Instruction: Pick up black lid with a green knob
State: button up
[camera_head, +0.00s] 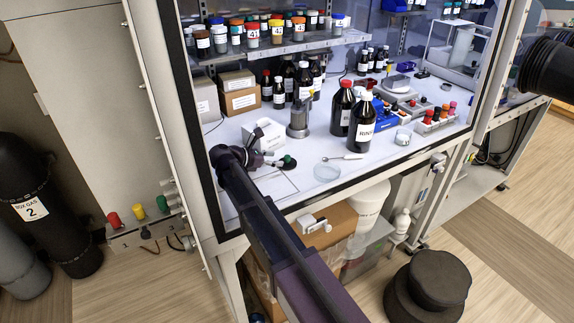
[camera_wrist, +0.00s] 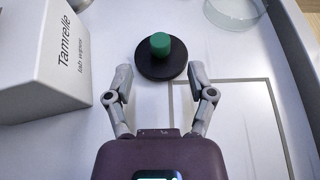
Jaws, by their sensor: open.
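The black lid (camera_wrist: 152,68) lies flat on the white work surface, with its green knob (camera_wrist: 160,45) standing up from its middle. In the head view the lid (camera_head: 278,165) shows at the front left of the cabinet floor, with the green knob (camera_head: 287,159) on it. My gripper (camera_wrist: 158,82) is open and empty. Its two fingers point at the lid from the near side, one to the left and one to the right, with the knob beyond the fingertips. In the head view my wrist partly hides the gripper.
A white wipes box (camera_wrist: 45,60) stands close left of my gripper. A clear glass dish (camera_wrist: 235,8) is beyond the lid to the right. In the head view, a grey metal device (camera_head: 298,118) and dark bottles (camera_head: 362,125) stand behind. A thin-lined rectangle (camera_wrist: 235,125) marks the surface at right.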

aim_at(287, 162)
jog(key=shift+w+d+f, duration=0.1)
jog(key=shift+w+d, duration=0.05)
jog(key=shift+b+x, duration=0.9)
jog(key=shift+x, duration=1.55)
grip_shut()
